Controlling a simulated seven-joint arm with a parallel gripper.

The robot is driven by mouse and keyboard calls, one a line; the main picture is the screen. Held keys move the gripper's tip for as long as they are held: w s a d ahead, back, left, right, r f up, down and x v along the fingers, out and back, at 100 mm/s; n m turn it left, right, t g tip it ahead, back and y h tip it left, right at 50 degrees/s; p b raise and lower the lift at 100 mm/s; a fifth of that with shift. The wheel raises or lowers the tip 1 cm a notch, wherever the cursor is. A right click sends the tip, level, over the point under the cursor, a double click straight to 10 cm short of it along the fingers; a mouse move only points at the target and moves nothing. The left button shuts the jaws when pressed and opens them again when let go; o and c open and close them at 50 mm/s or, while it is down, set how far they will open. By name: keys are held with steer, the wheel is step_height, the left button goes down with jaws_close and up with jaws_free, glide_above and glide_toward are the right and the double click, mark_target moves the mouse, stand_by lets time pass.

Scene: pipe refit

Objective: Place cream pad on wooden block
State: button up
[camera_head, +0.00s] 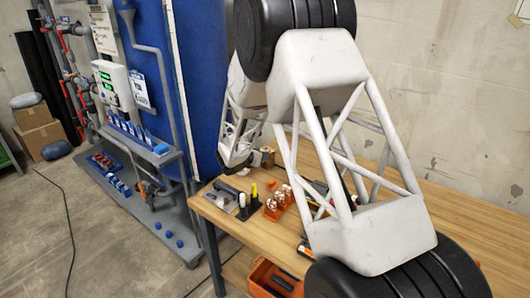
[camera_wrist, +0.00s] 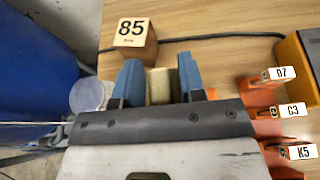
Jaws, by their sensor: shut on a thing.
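My gripper (camera_wrist: 159,72) shows in the wrist view with two blue fingers, shut on a cream pad (camera_wrist: 159,88) between them. The lower part of the pad is hidden by the dark gripper bar. A wooden block (camera_wrist: 135,38) with an "85" label on top sits on the table beyond the left fingertip. In the picture the pad lies just below and right of the block, apart from it; the height between them is unclear. In the head view my arm hides much of the table, and I cannot make out the pad there.
Orange holders (camera_wrist: 262,82) labelled D7, C3 and K5 stand right of my gripper on the wooden table (camera_head: 460,205). A pale round container (camera_wrist: 90,95) is close to the left finger. A dark cable (camera_wrist: 225,36) runs behind the block.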

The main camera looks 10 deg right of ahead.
steer(key=s+d+r, duration=0.3)
steer(key=s+d, duration=0.1)
steer(key=shift+s+d, duration=0.25)
steer(key=shift+d, duration=0.15)
steer(key=shift+w, duration=0.1)
steer(key=w, duration=0.5)
steer(key=w+f, duration=0.1)
steer(key=w, duration=1)
steer(key=shift+a+f, duration=0.15)
steer(key=shift+f, duration=0.05)
steer(key=shift+f, duration=0.1)
steer(key=shift+f, duration=1.7)
steer(key=shift+f, duration=0.1)
steer(key=o, duration=0.9)
